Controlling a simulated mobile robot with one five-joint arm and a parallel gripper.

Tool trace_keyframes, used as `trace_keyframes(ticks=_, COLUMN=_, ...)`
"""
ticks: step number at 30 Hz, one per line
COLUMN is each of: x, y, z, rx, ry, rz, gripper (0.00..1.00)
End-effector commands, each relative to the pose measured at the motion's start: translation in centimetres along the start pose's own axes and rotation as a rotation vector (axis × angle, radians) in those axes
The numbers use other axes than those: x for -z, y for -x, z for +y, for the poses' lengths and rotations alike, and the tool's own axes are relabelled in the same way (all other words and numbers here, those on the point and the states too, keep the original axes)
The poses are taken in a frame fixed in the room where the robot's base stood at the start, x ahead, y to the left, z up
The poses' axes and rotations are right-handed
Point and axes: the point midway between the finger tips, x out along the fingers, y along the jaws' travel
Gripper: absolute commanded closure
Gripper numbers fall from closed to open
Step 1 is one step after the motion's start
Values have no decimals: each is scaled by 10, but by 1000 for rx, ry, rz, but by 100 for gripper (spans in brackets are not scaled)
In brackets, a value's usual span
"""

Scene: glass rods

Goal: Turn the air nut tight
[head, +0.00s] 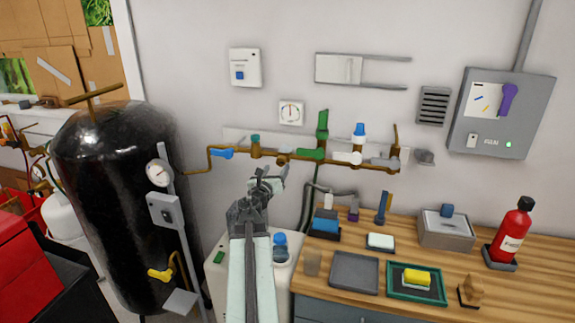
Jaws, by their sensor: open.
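A brass pipe manifold (385,168) runs along the wall in the head view, with blue, teal, green and white fittings on it. I cannot tell for sure which fitting is the air nut. My gripper (271,179) is open and appears empty, just below the pale fitting in the picture. Whether it touches anything is too small to tell. My arm hides part of the white unit below.
A large black tank (115,190) with a gauge (159,173) stands at left. A wooden bench (465,270) with trays, a grey box (446,228) and a red extinguisher (512,236) is at right. A white unit (220,285) stands below the arm.

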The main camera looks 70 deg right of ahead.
Motion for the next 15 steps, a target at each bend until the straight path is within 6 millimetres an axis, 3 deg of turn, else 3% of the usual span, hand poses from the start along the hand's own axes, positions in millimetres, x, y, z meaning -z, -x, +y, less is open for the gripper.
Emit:
trace_keyframes(ticks=1, x=0, y=-13, z=-2, rx=5, ry=0, rz=1, gripper=41)
trace_keyframes(ticks=6, x=0, y=-36, z=2, rx=-1, ry=0, rz=0, gripper=41)
trace_keyframes(ticks=15, x=-2, y=-45, z=9, rx=-13, ry=-1, rz=-2, gripper=41)
